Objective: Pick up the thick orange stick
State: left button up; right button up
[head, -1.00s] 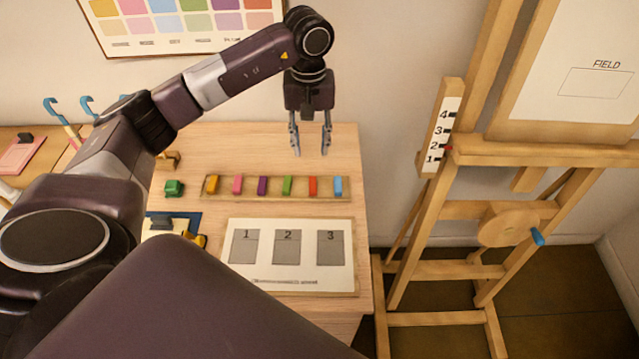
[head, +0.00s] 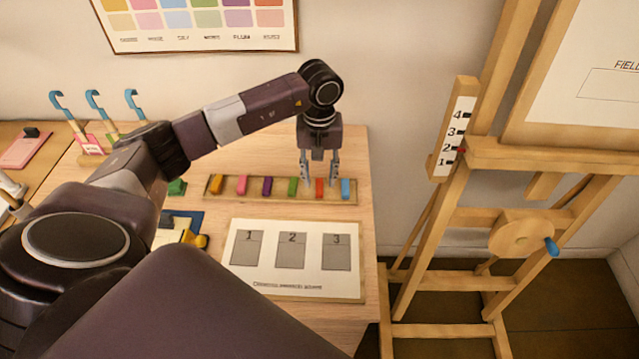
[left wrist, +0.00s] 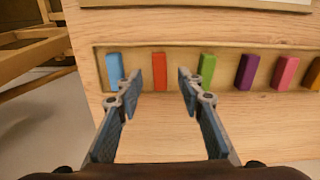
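An orange-red stick (head: 320,188) stands in the shallow wooden tray (head: 235,196), between a green stick (head: 293,187) and a blue stick (head: 346,189). It also shows in the left wrist view (left wrist: 159,70). My left gripper (head: 320,183) is open and points down over the orange-red stick. In the left wrist view its fingers (left wrist: 159,78) lie to either side of that stick, with nothing between them gripped. I cannot tell the exact height of the fingertips. A yellow-orange stick (head: 217,184) is at the tray's left end. My right gripper is not in view.
Pink (head: 242,185) and purple (head: 267,186) sticks share the tray. A white card with numbered grey fields (head: 270,278) lies in front. A wooden easel (head: 470,210) stands to the right. Hooked blue tools (head: 95,105) stand back left. A green block (head: 177,187) is beside the tray.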

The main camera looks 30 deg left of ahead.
pick_arm(q)
jog(key=shift+f, duration=1.2)
grip_shut()
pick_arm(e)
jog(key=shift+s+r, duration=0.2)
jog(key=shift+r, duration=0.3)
pick_arm(q)
jog(key=shift+r, duration=0.1)
jog(key=shift+r, duration=0.6)
notch_tip(320, 180, up, 13)
jog(key=b, duration=0.4)
notch_tip(320, 180, up, 4)
jog(key=r, duration=0.1)
send_over(320, 186)
jog(key=shift+a+r+p, duration=0.1)
jog(key=shift+r+p, duration=0.25)
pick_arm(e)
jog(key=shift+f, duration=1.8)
